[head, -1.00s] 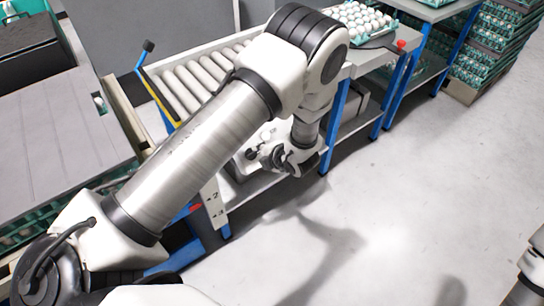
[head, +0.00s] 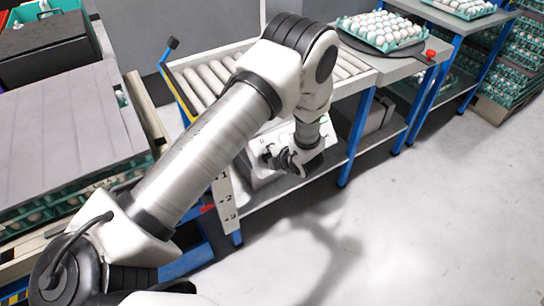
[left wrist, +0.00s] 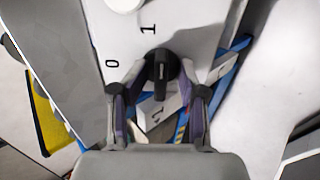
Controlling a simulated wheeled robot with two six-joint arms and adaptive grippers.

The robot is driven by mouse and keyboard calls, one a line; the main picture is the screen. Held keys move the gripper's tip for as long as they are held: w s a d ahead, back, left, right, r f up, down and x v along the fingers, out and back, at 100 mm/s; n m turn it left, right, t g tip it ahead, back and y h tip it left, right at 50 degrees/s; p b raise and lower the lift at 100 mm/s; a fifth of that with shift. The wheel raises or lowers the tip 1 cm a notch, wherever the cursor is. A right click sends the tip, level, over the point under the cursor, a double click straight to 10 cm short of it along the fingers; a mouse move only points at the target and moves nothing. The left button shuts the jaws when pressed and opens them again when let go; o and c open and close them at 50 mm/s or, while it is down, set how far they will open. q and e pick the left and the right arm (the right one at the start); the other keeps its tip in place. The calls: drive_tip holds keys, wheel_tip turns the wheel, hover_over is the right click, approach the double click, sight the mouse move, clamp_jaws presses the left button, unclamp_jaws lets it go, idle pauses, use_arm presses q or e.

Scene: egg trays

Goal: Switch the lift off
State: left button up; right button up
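A black rotary knob (left wrist: 162,66) sits on a white panel (left wrist: 185,25) marked 0 and 1 in the left wrist view. Which mark the knob points to I cannot tell for sure. The panel belongs to a white control box (head: 262,177) on the shelf under the roller conveyor; my arm partly hides it in the head view. My left gripper (left wrist: 160,98) is open, with its fingers apart on either side of the knob's near end. I cannot tell if they touch it. In the head view the left gripper (head: 284,161) is at the box's front. My right gripper is out of view.
The roller conveyor (head: 205,90) runs above the box, with a blue leg (head: 356,140) to the right. A white post (head: 222,200) with numbers stands left of the box. An egg tray (head: 385,42) sits at the conveyor's far end. The floor at right is clear.

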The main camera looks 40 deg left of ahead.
use_arm(q)
drive_tip(key=shift+f, duration=0.1)
drive_tip(key=shift+f+n+b, duration=0.15)
drive_tip(key=shift+n+b, duration=0.3)
drive_tip(key=shift+n, duration=0.05)
drive_tip(key=shift+n+b, duration=1.5)
drive_tip(key=shift+n, duration=0.3)
drive_tip(key=shift+n+b, duration=2.25)
drive_tip(key=shift+n, duration=0.05)
drive_tip(key=shift+n+b, duration=2.3)
drive_tip(key=shift+b, duration=0.65)
drive_tip(key=shift+n+b, duration=2.2)
drive_tip(key=shift+b, duration=0.7)
drive_tip(key=o, duration=0.4)
drive_tip(key=shift+a, duration=0.15)
